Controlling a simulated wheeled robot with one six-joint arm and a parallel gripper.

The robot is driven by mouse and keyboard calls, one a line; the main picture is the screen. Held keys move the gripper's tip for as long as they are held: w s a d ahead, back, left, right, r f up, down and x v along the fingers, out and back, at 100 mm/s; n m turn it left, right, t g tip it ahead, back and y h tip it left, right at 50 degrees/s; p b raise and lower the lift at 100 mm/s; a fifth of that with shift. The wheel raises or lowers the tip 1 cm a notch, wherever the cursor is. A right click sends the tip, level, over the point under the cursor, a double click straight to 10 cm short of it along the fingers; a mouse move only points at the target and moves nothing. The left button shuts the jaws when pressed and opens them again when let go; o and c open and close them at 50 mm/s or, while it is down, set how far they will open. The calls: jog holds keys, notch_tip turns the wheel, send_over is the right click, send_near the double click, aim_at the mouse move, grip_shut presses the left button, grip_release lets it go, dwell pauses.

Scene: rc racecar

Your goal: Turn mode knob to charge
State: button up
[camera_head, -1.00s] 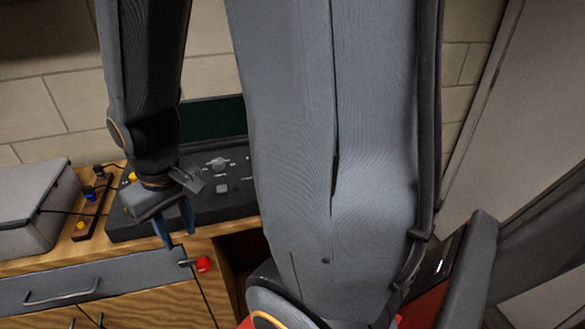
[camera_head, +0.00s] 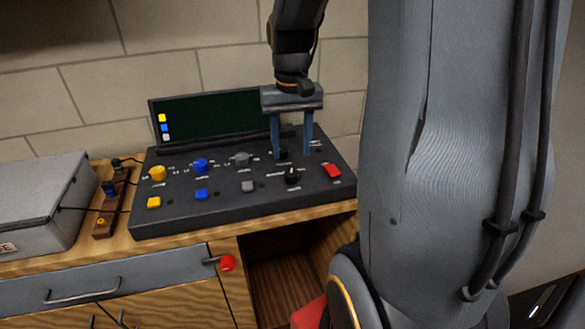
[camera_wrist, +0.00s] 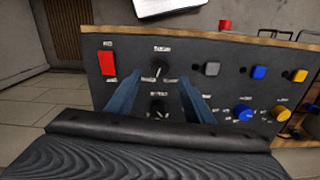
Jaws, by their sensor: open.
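The dark control panel (camera_head: 225,205) lies on the wooden cabinet. Two black knobs stand on its right part: a front one (camera_head: 291,176) with a pale pointer mark and a rear one (camera_head: 282,155) partly covered by a finger. The wrist view shows the front (camera_wrist: 157,69) and rear (camera_wrist: 158,107) knobs. Their labels are too blurred to read, so I cannot tell which is the mode knob. My gripper (camera_head: 293,156) is open and empty, pointing down over the knobs. In the wrist view its blue fingers (camera_wrist: 161,78) flank the rear knob; I cannot tell their height above it.
A red switch (camera_head: 332,171) is right of the front knob. Yellow (camera_head: 157,173), blue (camera_head: 201,166) and grey (camera_head: 242,159) knobs are left, with buttons before them. A dark screen (camera_head: 210,117) stands behind. A grey box (camera_head: 40,200) is at far left.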

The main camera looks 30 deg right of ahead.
aim_at(291, 173)
jog(key=shift+f+p, duration=0.6)
jog(key=shift+f, duration=3)
jog(key=c, duration=1.1)
jog(key=shift+o, duration=0.2)
jog(key=n+p, duration=0.2)
jog(key=n, duration=0.1)
jog(key=shift+r+n, duration=0.1)
jog(key=shift+n, duration=0.2)
jog(key=shift+n+p, duration=1.1)
jog(key=shift+n, duration=1.2)
